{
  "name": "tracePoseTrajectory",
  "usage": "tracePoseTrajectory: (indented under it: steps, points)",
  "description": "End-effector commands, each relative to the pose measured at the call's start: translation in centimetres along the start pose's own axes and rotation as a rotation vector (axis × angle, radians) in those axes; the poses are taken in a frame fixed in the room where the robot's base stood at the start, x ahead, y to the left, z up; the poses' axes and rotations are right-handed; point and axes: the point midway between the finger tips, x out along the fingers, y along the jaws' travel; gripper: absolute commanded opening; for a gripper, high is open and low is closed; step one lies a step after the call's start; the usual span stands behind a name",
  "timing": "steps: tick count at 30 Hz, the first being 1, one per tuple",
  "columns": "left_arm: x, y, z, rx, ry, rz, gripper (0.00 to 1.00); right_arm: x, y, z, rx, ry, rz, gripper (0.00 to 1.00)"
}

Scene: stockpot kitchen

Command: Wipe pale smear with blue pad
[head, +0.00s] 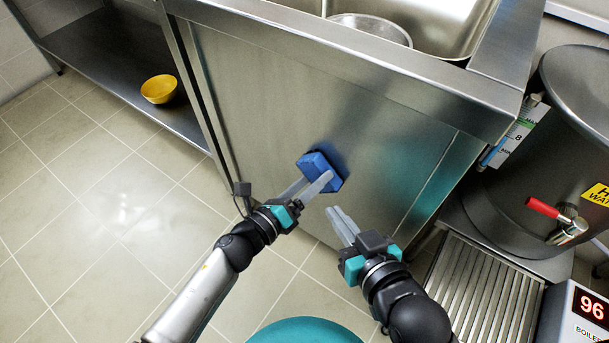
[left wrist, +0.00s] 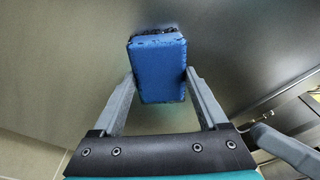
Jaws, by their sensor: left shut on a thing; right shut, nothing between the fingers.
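The blue pad (head: 316,167) is at the steel front panel (head: 270,95) below the sink. My left gripper (head: 317,184) is shut on the blue pad. In the left wrist view the pad (left wrist: 157,68) sits between the two fingers, with a dark layer on its far side facing the panel. I cannot tell whether the pad touches the panel. My right gripper (head: 338,212) is shut and empty, to the right of and below the pad. I cannot make out the pale smear; the pad and my left gripper cover part of the panel.
A sink with a round metal bowl (head: 370,28) is above the panel. A dark boiler (head: 570,120) with a red-handled tap (head: 545,208) stands at the right, by a slatted drain grate (head: 480,290). A yellow bowl (head: 159,88) is on the low shelf (head: 110,60) at the left.

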Motion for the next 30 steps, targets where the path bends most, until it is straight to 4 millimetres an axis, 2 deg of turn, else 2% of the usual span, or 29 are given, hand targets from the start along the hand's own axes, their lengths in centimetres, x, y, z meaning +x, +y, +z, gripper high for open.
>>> tracePoseTrajectory:
  steps: [6,13,30]
  points:
    - [0.1,-1.4,-1.3,-0.001,0.0,-0.002,0.16,0.0,0.0,0.0,0.0,0.0,0.0,0.0]
    - [0.4,-1.4,-1.3,0.001,0.0,-0.001,0.16,0.0,0.0,0.1,0.0,0.0,0.0,0.0]
    - [0.4,1.4,2.0,0.002,-0.009,0.001,0.16,0.1,0.1,0.4,0.0,0.0,0.0,0.0]
